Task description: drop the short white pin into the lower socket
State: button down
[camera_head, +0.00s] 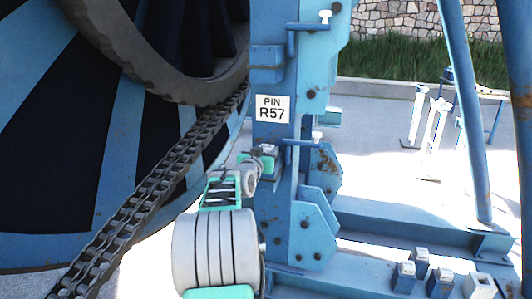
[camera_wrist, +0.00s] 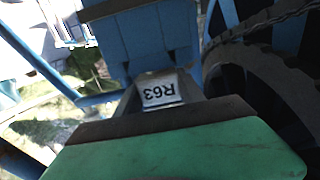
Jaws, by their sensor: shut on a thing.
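My gripper (camera_head: 262,160) is at the left face of the blue post, low down below the PIN R57 label. It is shut on a small block-like piece, which I take for the short white pin (camera_wrist: 143,80); it looks grey in shade and has a tag reading R63 on its end. In the wrist view my gripper (camera_wrist: 155,112) shows a green finger and dark pads close against it. A blue block on the post, probably the lower socket (camera_head: 270,173), is right beside my gripper. Whether the pin's lower end is in it is hidden.
A matching blue block (camera_head: 267,60) juts out higher on the post (camera_head: 275,205). Blue handles with white knobs (camera_head: 317,136) stick out to the right. A chain (camera_head: 150,195) and large reel (camera_head: 40,130) stand close at left. Several small tagged blocks (camera_head: 440,281) stand at lower right.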

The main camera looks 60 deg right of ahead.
jog(key=shift+f+b, duration=0.4)
jog(key=shift+b, duration=0.35)
jog(key=shift+b, duration=0.45)
jog(key=c, duration=1.1)
grip_release()
jog(key=o, duration=0.5)
jog(key=shift+f, duration=0.1)
jog(key=shift+c, duration=0.2)
jog(key=shift+f, duration=0.15)
jog(key=s+a+b, duration=0.1)
jog(key=a, duration=0.6)
jog(key=shift+s+a+r, duration=0.15)
jog(key=shift+a+r, duration=0.15)
jog(key=shift+a, duration=0.05)
